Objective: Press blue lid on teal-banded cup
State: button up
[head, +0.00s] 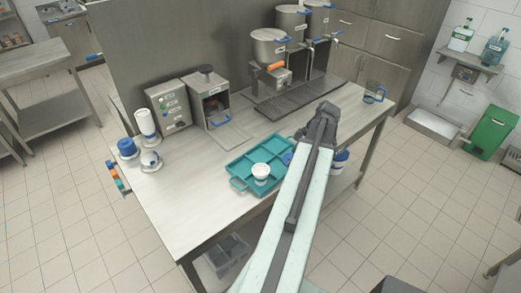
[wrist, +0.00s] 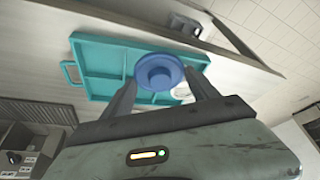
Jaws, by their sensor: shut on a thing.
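The blue lid (wrist: 159,72) is round with a raised knob and sits between the two fingers of my gripper (wrist: 160,80) in the wrist view. My gripper is shut on it, above the teal tray (wrist: 90,58). In the head view a bit of blue (head: 287,159) shows at the left edge of my arm, which hides the fingers. A white cup (head: 261,173) stands upright in the teal tray (head: 238,184), left of my arm. Its band is too small to make out.
A blue and white container (head: 340,160) is partly hidden right of my arm. A clear jug (head: 374,93) stands at the far right. Cup stack (head: 145,123), blue lids (head: 127,148) and grey machines (head: 210,100) are at left and back. The table's front left is clear.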

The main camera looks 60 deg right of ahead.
notch_tip(320, 180, up, 3)
jog(key=n+p, duration=0.2)
jog(key=p, duration=0.1)
send_over(259, 169)
jog(key=s, duration=0.1)
jog(key=shift+y, duration=0.4)
jog(key=f+b, duration=0.4)
jog(key=b, duration=0.1)
jog(key=f+b, duration=0.2)
jog(key=shift+s+d+f, duration=0.15)
jog(key=shift+d+f, duration=0.15)
jog(key=shift+f+b, duration=0.35)
jog(key=shift+b, duration=0.15)
jog(key=o, duration=1.3)
jog(key=shift+o, duration=0.2)
jog(key=shift+r, duration=0.1)
jog(key=p+v, duration=0.7)
jog(key=shift+r, duration=0.15)
jog(key=shift+s+r, duration=0.15)
